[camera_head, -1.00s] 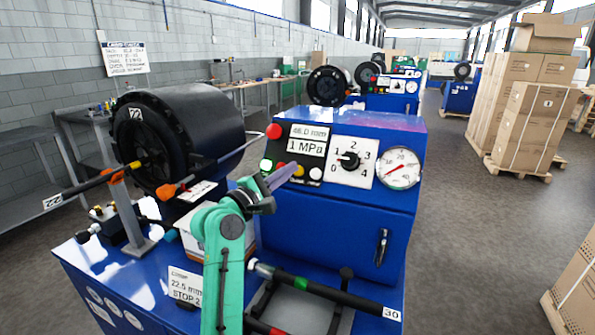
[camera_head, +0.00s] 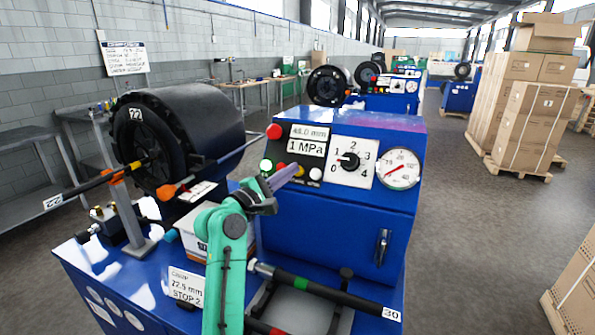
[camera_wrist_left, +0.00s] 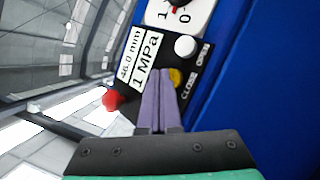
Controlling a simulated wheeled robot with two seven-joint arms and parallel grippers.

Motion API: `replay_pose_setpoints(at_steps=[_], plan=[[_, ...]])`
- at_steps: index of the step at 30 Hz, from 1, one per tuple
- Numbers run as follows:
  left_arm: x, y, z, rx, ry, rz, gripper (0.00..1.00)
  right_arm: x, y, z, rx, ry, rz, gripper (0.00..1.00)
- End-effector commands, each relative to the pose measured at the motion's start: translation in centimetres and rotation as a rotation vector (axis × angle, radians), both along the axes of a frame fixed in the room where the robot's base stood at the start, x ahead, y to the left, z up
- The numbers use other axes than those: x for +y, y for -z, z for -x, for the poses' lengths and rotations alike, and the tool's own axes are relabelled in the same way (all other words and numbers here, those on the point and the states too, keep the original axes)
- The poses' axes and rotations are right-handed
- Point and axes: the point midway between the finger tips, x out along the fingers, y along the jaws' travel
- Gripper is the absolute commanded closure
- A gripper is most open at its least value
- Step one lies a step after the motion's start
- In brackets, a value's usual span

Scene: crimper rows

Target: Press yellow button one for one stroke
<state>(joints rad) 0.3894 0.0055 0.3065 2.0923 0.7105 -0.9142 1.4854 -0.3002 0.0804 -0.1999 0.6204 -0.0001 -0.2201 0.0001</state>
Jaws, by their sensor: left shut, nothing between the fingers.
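The yellow button (camera_wrist_left: 176,76) sits on the black control panel, beside a white button (camera_wrist_left: 185,46), near the labels CLOSE and OPEN. In the head view the yellow button (camera_head: 300,172) shows at the edge of my fingertips. My left gripper (camera_head: 294,169) is shut and empty, its purple fingers pointing at the panel. In the left wrist view its fingertips (camera_wrist_left: 163,73) overlap the left side of the yellow button. I cannot tell whether they touch it. My right gripper is in neither view.
A large black crimper head (camera_head: 190,130) stands left. A black hose (camera_head: 330,293) lies in front.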

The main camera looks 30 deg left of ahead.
Motion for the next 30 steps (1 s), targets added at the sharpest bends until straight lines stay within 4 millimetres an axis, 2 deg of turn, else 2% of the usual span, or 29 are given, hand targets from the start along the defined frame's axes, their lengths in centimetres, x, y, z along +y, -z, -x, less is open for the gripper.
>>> replay_pose_setpoints(at_steps=[30], plan=[[0.05, 0.57, -0.84, 0.000, -0.001, -0.001, 1.00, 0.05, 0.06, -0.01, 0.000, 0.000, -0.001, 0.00]])
